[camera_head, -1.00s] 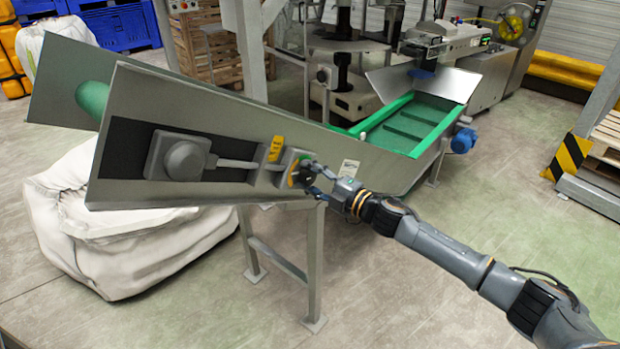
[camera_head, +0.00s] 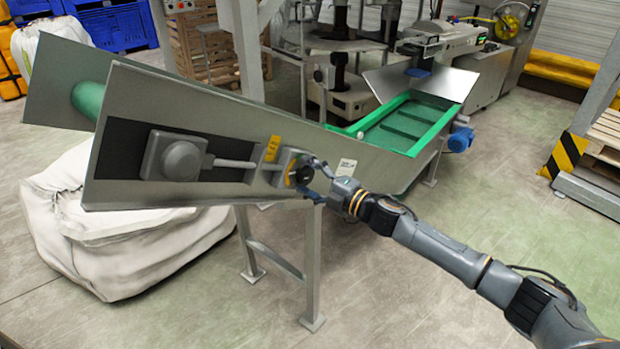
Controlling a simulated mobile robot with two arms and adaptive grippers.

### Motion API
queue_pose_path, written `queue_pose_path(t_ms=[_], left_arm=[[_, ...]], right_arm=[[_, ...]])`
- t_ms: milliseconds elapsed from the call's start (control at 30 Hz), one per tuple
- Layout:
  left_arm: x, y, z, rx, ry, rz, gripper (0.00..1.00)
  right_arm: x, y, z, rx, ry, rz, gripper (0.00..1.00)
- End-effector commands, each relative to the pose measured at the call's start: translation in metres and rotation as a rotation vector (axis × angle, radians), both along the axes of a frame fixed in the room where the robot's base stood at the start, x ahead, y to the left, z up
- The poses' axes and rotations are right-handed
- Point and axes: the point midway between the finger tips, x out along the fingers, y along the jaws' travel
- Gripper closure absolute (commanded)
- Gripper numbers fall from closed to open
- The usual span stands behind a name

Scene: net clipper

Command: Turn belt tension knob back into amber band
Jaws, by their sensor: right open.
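The belt tension knob (camera_head: 301,174) is a small dark knob on the side of the inclined grey conveyor frame (camera_head: 230,112). A coloured dial plate (camera_head: 288,170) shows partly behind it; the knob and gripper hide much of it, and I cannot read the pointer or the amber band. My right gripper (camera_head: 312,178) comes in from the right with its fingers spread, one above and one below the knob. The fingers are open around the knob; I cannot tell whether they touch it. My left gripper is not in view.
A yellow label (camera_head: 272,149) and a grey box with a round cover (camera_head: 177,157) are on the frame left of the knob. A white bulk bag (camera_head: 75,230) stands under the conveyor. A support leg (camera_head: 312,265) stands below.

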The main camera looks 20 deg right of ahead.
Motion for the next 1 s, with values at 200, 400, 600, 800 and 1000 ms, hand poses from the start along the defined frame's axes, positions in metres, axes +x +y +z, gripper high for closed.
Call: queue_pose_path(t_ms=[200, 400, 600, 800, 1000], left_arm=[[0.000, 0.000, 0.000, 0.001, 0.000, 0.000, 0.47], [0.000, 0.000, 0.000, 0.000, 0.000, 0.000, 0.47], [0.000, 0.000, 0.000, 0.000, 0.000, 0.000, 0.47], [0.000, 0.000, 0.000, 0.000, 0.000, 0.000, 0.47], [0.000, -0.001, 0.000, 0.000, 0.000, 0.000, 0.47]], right_arm=[[-0.018, -0.012, -0.001, -0.001, 0.002, -0.001, 0.30], [-0.055, -0.035, -0.003, -0.002, 0.005, -0.001, 0.30], [-0.084, -0.054, -0.002, -0.001, 0.004, 0.001, 0.30], [-0.098, -0.063, -0.001, 0.000, 0.001, 0.000, 0.30], [-0.101, -0.066, 0.000, 0.000, 0.000, 0.000, 0.30]])
